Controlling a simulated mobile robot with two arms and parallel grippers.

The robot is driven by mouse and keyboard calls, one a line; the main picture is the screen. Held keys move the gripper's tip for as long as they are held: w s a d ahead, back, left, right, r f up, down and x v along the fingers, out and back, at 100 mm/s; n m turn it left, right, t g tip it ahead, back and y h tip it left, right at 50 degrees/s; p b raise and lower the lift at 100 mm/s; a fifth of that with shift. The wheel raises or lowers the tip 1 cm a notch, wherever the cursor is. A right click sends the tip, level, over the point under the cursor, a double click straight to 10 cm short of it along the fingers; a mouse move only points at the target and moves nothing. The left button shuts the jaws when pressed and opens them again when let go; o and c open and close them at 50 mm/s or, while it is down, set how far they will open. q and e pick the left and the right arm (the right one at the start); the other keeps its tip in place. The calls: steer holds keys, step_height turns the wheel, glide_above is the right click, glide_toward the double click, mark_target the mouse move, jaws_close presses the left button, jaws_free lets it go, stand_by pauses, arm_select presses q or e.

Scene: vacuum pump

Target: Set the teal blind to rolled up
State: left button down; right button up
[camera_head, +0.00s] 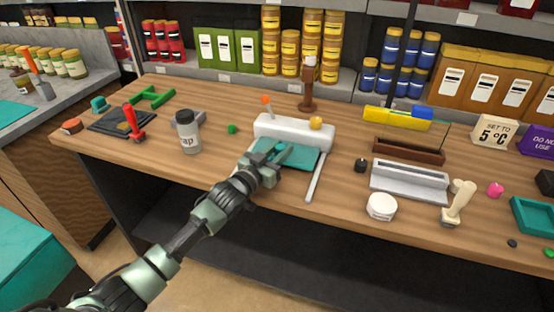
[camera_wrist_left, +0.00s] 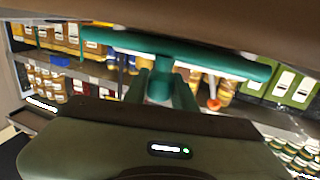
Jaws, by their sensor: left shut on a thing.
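The teal blind (camera_head: 302,160) hangs as a flat sheet below a white rounded housing (camera_head: 294,131) at the middle of the bench. My left gripper (camera_head: 276,158) is over the blind's left part, shut on a teal handle. In the left wrist view the gripper (camera_wrist_left: 161,88) has its two fingers either side of the stem of the teal handle (camera_wrist_left: 180,50), which ends in a long crossbar. The gripper and wrist hide part of the blind. My right gripper is not in view.
A white rod (camera_head: 316,177) lies right of the blind. A grey tray (camera_head: 409,182) and white jar (camera_head: 381,206) are to the right.

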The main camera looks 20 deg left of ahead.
mark_target(277, 153)
arm_select(q)
steer(key=shift+w+f, duration=0.2)
steer(key=shift+w, duration=0.2)
steer(key=shift+s+r, duration=0.15)
steer(key=shift+s, duration=0.05)
steer(key=c, duration=1.5)
jaws_free()
steer(key=shift+s, duration=0.1)
steer(key=o, duration=0.4)
steer(key=shift+c, duration=0.2)
steer(key=shift+s, duration=0.15)
steer(key=v, duration=0.6)
steer(key=shift+s+a+b, duration=0.1)
steer(key=shift+s+b, duration=0.1)
steer(key=shift+b, duration=0.2)
steer(key=shift+s+a, duration=0.15)
steer(key=shift+s, duration=0.35)
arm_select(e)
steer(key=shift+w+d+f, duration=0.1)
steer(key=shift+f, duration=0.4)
